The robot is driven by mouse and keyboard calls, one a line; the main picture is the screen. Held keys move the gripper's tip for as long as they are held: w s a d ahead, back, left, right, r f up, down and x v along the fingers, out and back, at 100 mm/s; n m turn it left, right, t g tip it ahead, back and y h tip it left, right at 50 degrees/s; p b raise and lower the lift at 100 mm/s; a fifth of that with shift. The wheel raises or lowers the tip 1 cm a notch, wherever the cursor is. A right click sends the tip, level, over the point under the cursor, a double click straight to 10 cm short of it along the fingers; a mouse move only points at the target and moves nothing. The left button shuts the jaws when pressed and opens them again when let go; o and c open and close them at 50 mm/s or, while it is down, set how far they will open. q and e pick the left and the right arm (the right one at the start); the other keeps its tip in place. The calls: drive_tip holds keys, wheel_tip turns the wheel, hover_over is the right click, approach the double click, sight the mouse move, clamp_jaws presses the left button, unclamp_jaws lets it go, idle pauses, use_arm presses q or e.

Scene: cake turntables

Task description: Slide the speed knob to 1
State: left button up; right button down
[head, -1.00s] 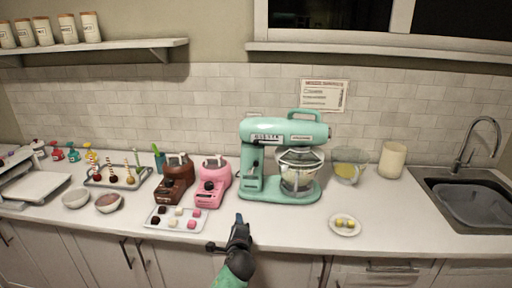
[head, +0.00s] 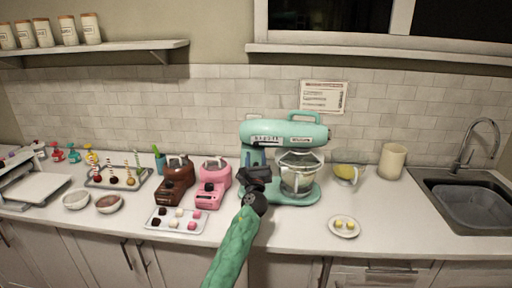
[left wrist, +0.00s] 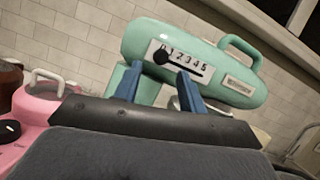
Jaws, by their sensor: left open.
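A mint green stand mixer (head: 284,134) stands on the counter; its head also fills the upper middle of the left wrist view (left wrist: 200,60). Its side has a white speed plate (left wrist: 197,68) marked 0 to 5 with a slot. The black speed knob (left wrist: 161,57) sits at the left end of the slot, below the 0 and 1 marks. My left gripper (head: 256,160) is in front of the mixer's left part. Its blue fingers (left wrist: 160,85) are open, apart and empty, just short of the plate, with the knob between them in the picture. My right gripper is not in view.
A pink machine (head: 213,182) and a brown one (head: 175,178) stand left of the mixer. A glass bowl (head: 349,172) is to its right, and a small plate (head: 344,226) lies in front. A tray of sweets (head: 175,220) is at the front left.

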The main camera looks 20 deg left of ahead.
sight(256, 143)
use_arm(q)
drive_tip(key=shift+p+x, duration=0.55)
drive_tip(key=shift+x, duration=1.9)
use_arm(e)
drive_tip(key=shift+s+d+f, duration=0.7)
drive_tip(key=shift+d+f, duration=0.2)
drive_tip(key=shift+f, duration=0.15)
use_arm(q)
drive_tip(key=shift+f, duration=0.1)
clamp_jaws()
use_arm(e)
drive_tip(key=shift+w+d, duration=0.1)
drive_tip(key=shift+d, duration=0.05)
